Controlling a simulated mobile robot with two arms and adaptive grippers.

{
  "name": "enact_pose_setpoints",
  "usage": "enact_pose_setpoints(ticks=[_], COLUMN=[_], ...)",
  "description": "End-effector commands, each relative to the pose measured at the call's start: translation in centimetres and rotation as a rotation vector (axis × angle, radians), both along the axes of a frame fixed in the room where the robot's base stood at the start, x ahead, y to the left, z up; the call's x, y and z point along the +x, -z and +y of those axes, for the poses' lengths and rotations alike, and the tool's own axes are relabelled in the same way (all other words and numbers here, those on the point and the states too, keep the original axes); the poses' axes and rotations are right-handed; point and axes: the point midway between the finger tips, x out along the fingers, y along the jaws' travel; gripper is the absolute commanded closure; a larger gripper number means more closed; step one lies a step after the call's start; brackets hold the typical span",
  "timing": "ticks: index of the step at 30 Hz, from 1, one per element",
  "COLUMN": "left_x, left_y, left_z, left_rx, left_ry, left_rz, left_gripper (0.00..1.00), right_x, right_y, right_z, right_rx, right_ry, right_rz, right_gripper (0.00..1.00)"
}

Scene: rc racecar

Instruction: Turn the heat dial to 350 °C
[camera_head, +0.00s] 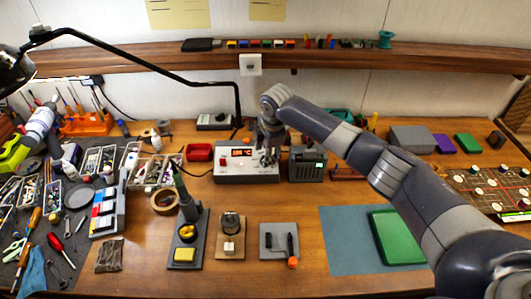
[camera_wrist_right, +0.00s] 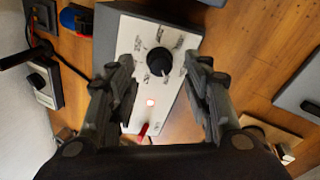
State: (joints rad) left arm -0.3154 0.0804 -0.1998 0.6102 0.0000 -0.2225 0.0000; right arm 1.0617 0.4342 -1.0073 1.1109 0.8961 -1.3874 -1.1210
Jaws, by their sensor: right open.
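The soldering station (camera_head: 235,172), a white-fronted grey box, stands at the back middle of the workbench. Its red display (camera_head: 242,153) seems to read 186 °C, but the digits are small. The heat dial (camera_wrist_right: 158,62) is a round black knob on the white panel, with printed marks around it. My right gripper (camera_head: 268,158) is over the panel's right part and hides the dial in the head view. In the right wrist view my right gripper (camera_wrist_right: 161,70) is open, with one finger on each side of the dial and visible gaps. My left gripper is not in view.
A black lamp arm (camera_head: 150,69) reaches over the back left. A shelf (camera_head: 340,58) runs behind.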

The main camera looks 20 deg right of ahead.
Motion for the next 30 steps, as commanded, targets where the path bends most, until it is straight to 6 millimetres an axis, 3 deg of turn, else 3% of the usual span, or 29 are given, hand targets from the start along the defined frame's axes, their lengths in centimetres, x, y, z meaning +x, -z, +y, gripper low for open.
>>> enact_pose_setpoints(ticks=[8, 18, 20, 24, 30], left_x=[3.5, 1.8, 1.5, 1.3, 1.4], left_y=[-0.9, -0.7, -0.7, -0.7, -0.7], left_z=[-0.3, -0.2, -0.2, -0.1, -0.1], left_rx=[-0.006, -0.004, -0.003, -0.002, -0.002], left_ry=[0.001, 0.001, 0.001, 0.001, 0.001], left_rz=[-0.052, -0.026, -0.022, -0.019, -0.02], left_gripper=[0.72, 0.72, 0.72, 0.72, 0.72], right_x=[0.7, 0.8, 0.8, 0.7, 0.7], right_y=[2.4, 2.8, 2.8, 2.8, 2.8], right_z=[0.1, 0.1, 0.1, 0.1, 0.0], right_rx=[0.0, -0.001, -0.001, -0.001, 0.0], right_ry=[0.0, -0.001, 0.0, 0.0, 0.002], right_rz=[0.001, 0.0, 0.0, 0.0, 0.001], right_gripper=[0.54, 0.54, 0.66, 0.97, 0.99])
